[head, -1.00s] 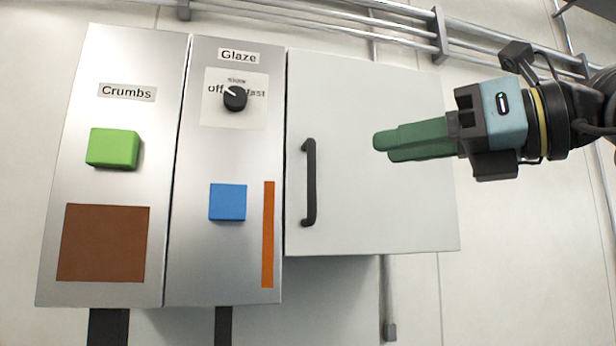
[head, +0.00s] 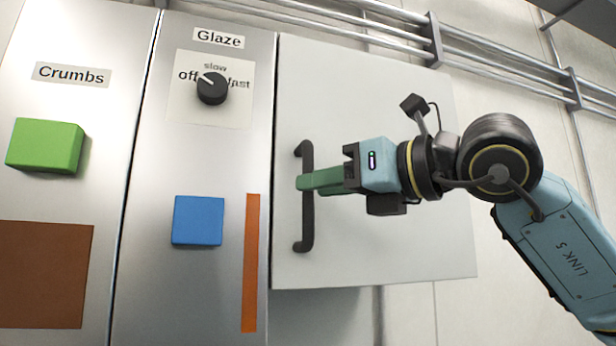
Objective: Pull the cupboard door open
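The cupboard door (head: 400,240) is a flat pale grey panel right of the Glaze panel, and it looks closed. Its black bar handle (head: 305,228) stands upright near the door's left edge. My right gripper (head: 308,182) is at the middle of the handle, coming from the right. My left gripper is not in view.
Left of the door, the Glaze panel has a black knob (head: 212,88), a blue block (head: 198,220) and an orange strip (head: 251,262). The Crumbs panel has a green block (head: 46,146) and a brown square (head: 42,274). Metal pipes (head: 500,65) run along the wall above.

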